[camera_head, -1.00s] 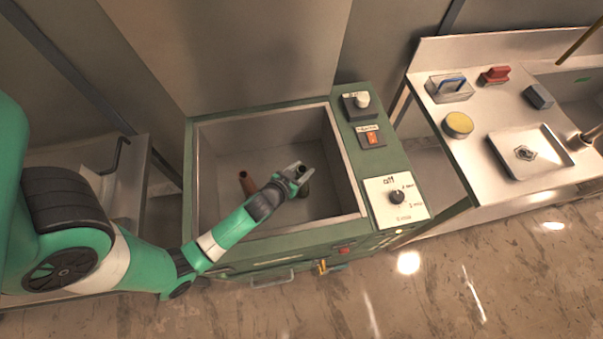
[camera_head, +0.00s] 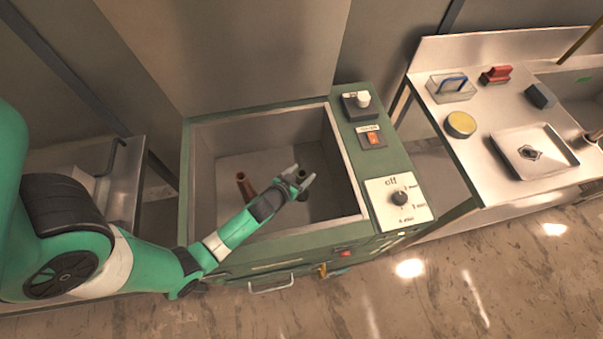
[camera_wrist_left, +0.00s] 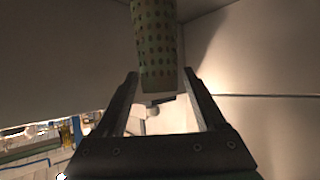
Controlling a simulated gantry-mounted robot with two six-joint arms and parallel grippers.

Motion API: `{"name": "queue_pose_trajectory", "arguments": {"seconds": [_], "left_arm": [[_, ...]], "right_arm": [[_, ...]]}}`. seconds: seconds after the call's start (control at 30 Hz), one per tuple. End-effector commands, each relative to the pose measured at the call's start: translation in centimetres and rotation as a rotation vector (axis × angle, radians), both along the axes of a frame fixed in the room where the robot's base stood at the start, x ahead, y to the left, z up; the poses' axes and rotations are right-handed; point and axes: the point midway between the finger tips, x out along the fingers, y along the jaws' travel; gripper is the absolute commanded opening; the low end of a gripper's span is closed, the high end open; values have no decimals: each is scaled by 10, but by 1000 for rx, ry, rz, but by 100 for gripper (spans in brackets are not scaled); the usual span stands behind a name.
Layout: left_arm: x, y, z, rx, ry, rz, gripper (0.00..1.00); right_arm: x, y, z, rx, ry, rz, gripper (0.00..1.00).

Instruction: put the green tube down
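The green tube (camera_head: 305,174) stands in the open-topped grey chamber (camera_head: 226,152), and its dark upper end shows just beyond my left gripper. My left gripper (camera_head: 303,176) reaches into the chamber from the left with its fingers spread. In the left wrist view the green tube (camera_wrist_left: 157,45), with a dotted pattern, shows ahead of the gripper (camera_wrist_left: 159,75). Its end appears near the fingertips, with a gap to each finger. The tube's base is partly hidden by the gripper in the head view. My right gripper is not in view.
A brown tube (camera_head: 243,184) stands in the chamber left of the gripper. The chamber's metal rim (camera_head: 346,160) surrounds both tubes. A control panel (camera_head: 398,200) with a knob is at the right. The steel counter (camera_head: 478,165) farther right holds several items.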

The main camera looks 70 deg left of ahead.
Motion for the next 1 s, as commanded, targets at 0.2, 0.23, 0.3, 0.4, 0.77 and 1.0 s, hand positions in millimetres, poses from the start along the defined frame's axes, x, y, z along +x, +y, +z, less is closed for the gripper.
{"name": "queue_pose_trajectory", "arguments": {"seconds": [0.2,0.23,0.3,0.4,0.77,1.0], "left_arm": [[0,0,0,0,0,0,80],[0,0,0,0,0,0,80],[0,0,1,0,0,0,80],[-4,-3,6,0,1,0,80],[-49,-35,35,0,1,-3,80],[-54,-38,38,0,0,1,80]], "right_arm": [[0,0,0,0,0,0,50],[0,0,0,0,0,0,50],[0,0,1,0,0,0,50],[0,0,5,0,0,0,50],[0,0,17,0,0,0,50],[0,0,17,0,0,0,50]]}}
